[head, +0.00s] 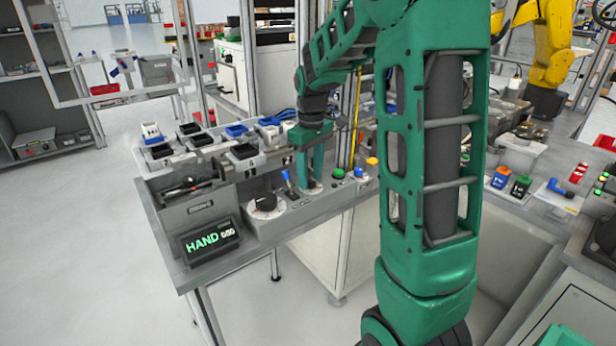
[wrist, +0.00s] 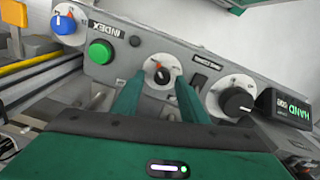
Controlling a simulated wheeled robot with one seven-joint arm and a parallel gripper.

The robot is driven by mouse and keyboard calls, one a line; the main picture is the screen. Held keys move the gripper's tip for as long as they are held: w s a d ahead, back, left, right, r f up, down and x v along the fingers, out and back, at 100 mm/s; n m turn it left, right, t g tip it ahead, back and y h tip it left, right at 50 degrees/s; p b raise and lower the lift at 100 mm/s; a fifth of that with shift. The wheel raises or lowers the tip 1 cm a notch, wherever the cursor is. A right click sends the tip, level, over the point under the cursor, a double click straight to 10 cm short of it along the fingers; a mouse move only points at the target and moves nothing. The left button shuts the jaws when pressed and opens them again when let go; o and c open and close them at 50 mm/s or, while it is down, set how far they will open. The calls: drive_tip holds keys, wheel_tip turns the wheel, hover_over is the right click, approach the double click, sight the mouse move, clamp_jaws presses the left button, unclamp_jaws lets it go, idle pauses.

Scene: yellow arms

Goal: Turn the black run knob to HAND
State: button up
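The control panel (head: 300,208) is a grey sloped box on the bench. A small black knob (wrist: 160,73) with an orange-red mark sits on a white round dial. My gripper (wrist: 160,82) has its two green fingers apart, one on each side of this dial, with visible gaps; it looks open and empty. In the head view my gripper (head: 311,182) points down at that dial, and its fingers hide most of the knob. A larger black knob (head: 264,202) on a white dial is nearer the display, also in the wrist view (wrist: 236,102).
A blue lever (head: 287,180) stands left of my gripper. A grey tool tray (head: 190,210) and several small bins crowd behind. The floor at left is clear.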

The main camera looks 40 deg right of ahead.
sight(310, 179)
drive_tip(key=shift+s, duration=0.1)
wheel_tip(310, 179, up, 11)
drive_tip(key=shift+f, duration=0.15)
idle(0.5)
idle(0.4)
